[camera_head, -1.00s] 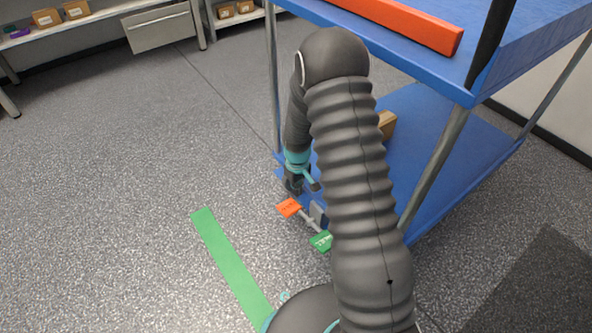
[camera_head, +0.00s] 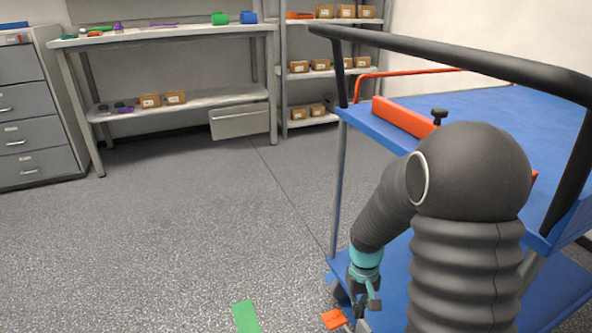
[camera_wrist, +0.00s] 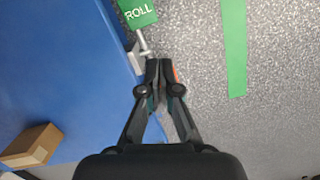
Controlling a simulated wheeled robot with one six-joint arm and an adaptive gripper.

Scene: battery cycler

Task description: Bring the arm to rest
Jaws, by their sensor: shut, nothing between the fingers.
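My gripper (camera_head: 366,303) hangs low at the near left corner of the blue cart (camera_head: 395,125), above an orange pedal (camera_head: 335,318). In the wrist view my gripper (camera_wrist: 160,68) has its fingertips together with nothing between them. A green pedal marked "ROLL" (camera_wrist: 138,12) lies just beyond the fingertips, on a metal bar beside the cart's lower deck (camera_wrist: 70,70). The orange pedal is mostly hidden behind the fingers there. My arm is bent, rising and then dropping down to the gripper.
A green floor strip (camera_head: 246,316) lies left of the cart. A cardboard box (camera_wrist: 32,146) sits on the lower deck. A workbench (camera_head: 165,36), a shelf rack with boxes (camera_head: 320,70) and a drawer cabinet (camera_head: 38,110) stand at the back. Floor between is clear.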

